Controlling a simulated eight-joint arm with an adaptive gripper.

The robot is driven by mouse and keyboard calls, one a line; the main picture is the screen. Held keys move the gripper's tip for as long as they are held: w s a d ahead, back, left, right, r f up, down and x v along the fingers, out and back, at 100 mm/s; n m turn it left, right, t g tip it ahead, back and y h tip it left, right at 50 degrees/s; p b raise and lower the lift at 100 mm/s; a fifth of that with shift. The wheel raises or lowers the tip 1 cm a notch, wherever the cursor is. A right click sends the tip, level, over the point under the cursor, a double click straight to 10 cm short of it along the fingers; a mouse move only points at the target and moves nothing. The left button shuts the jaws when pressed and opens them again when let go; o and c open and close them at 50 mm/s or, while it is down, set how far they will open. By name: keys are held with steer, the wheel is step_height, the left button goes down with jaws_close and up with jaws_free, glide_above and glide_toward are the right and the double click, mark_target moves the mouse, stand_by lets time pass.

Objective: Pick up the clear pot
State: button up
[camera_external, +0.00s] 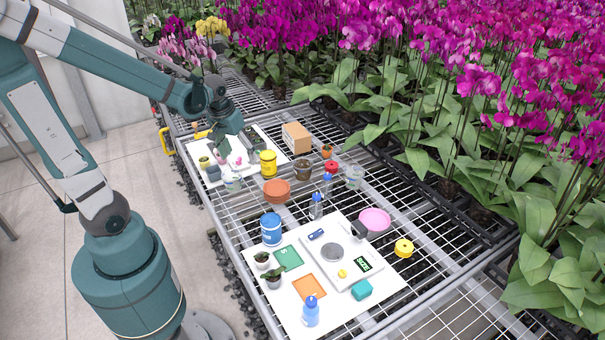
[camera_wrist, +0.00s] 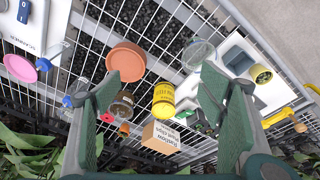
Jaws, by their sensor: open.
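A clear pot (camera_external: 232,182) stands beside the white tray at the left of the bench in the external view. It also shows in the wrist view as a clear round vessel (camera_wrist: 198,54), up and left of my right-hand finger. My gripper (camera_external: 222,142) is above the white tray area, open and empty.
The white tray (camera_external: 278,148) holds small items. A white mat (camera_external: 375,308) with a scale lies nearer. Orchids crowd the right.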

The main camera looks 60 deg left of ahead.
mark_target(230, 171)
steer(key=s+a+f+n+g, duration=0.1)
steer(key=a+f+n+g, duration=0.1)
steer(key=a+f, duration=0.7)
steer(key=shift+s+a+f+n+h, duration=0.3)
steer(key=shift+s+f+n+h, duration=0.1)
steer(key=shift+f+n, duration=0.45)
steer(key=shift+f+b, duration=0.15)
steer(key=shift+b, duration=0.15)
steer(key=shift+f+b, duration=0.3)
steer(key=shift+f, duration=0.9)
steer(key=shift+w+f+b, duration=0.15)
steer(key=shift+f+b, duration=0.7)
steer(key=shift+f, duration=1.75)
steer(key=c, duration=0.8)
